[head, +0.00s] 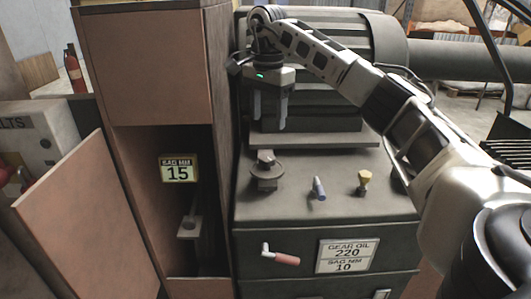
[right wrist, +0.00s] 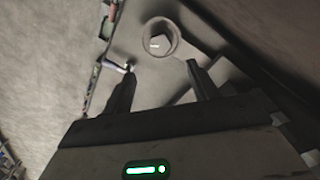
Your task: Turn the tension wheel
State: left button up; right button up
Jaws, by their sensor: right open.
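A dark round knob (head: 266,171) with a wide base and a small block on top stands on the grey ledge of the machine; no label shows whether it is the tension wheel. My right gripper (head: 268,124) points down above and behind it, apart from it, with its fingers spread and empty. In the right wrist view, a round collar with a pale block inside (right wrist: 160,38) lies ahead of the spread fingers (right wrist: 160,80); I cannot tell for certain that it is the same knob. My left gripper is not in view.
A "SAG MM 15" plate (head: 179,169) hangs in the open brown cabinet (head: 155,65).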

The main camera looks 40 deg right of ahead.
aim_at(267, 157)
notch_tip(267, 157, down, 10)
jog(key=shift+f+p, duration=0.25)
jog(key=shift+p, duration=0.05)
jog(key=c, duration=1)
